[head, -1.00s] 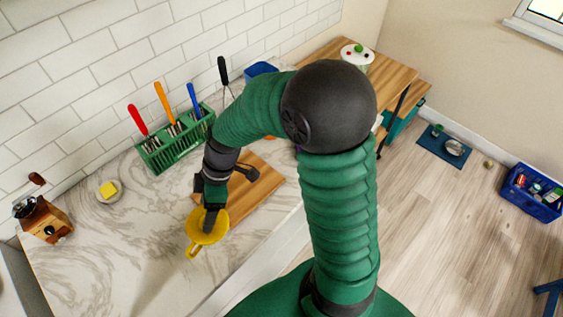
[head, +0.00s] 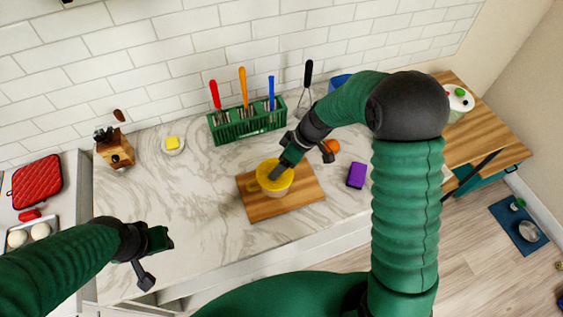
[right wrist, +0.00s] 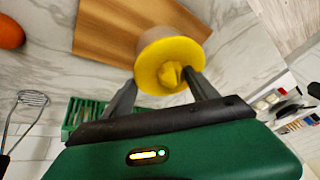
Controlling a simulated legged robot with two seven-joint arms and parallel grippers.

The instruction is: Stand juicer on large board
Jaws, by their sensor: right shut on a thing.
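The yellow-topped juicer (head: 268,184) is held by my right gripper (head: 277,173), with its dark fingers at the rim. In the head view it is upright over the middle of the large wooden board (head: 295,204). The right wrist view shows the yellow juicer (right wrist: 166,62) between the two fingers, with the board (right wrist: 100,30) behind it. I cannot tell whether its base touches the board. My left gripper (head: 160,242) is over the counter's front left, away from the juicer; its finger gap is unclear.
A green utensil rack (head: 248,124) stands behind the board. An orange (head: 331,147) and a purple block (head: 356,174) lie right of it. Counter left of the board is clear.

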